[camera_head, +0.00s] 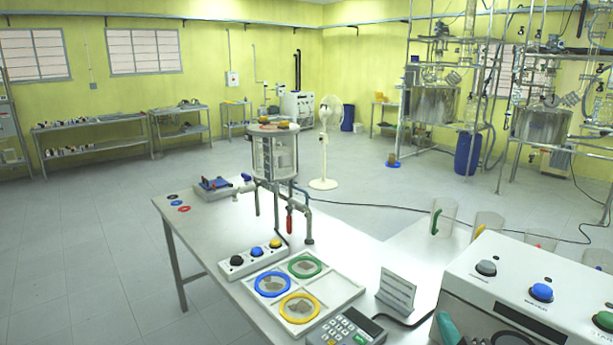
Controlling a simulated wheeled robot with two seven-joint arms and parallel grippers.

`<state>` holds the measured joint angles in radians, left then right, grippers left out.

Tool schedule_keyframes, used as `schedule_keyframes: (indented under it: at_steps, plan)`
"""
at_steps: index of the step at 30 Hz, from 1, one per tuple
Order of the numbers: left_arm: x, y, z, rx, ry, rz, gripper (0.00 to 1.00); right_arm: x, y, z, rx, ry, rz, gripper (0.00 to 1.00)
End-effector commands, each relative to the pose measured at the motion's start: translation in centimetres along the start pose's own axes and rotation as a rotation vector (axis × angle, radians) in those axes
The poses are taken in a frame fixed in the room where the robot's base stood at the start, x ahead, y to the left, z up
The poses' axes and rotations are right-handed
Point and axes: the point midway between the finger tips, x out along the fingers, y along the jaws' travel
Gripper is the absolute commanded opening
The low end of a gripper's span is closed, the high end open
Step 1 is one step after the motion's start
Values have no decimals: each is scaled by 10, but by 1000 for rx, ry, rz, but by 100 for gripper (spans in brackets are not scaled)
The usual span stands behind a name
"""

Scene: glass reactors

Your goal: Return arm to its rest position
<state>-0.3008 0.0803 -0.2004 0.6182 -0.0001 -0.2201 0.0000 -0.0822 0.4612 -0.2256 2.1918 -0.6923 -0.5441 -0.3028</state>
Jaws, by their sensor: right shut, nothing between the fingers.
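My left gripper and arm are not in view.
The table (345,250) bears a caged glass vessel (275,155), a button box (255,258), a white tray (345,290) with coloured rings, a keypad (347,330) and a sign (397,291). Several mugs stand behind the control box. Floor at left is clear.

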Motion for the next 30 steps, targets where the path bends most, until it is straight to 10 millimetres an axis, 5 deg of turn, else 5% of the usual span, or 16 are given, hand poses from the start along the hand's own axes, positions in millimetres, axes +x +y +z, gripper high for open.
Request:
schedule_keyframes:
  at_steps: [3,9,21,30]
  plan:
    - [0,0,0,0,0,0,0,-55,64,-31,342,282,256,0]
    - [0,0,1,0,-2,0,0,-150,138,-40,688,641,598,0]
    - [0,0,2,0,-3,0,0,-288,182,-8,967,1048,1030,0]
    - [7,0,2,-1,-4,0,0,-281,270,-28,945,1067,1050,0]
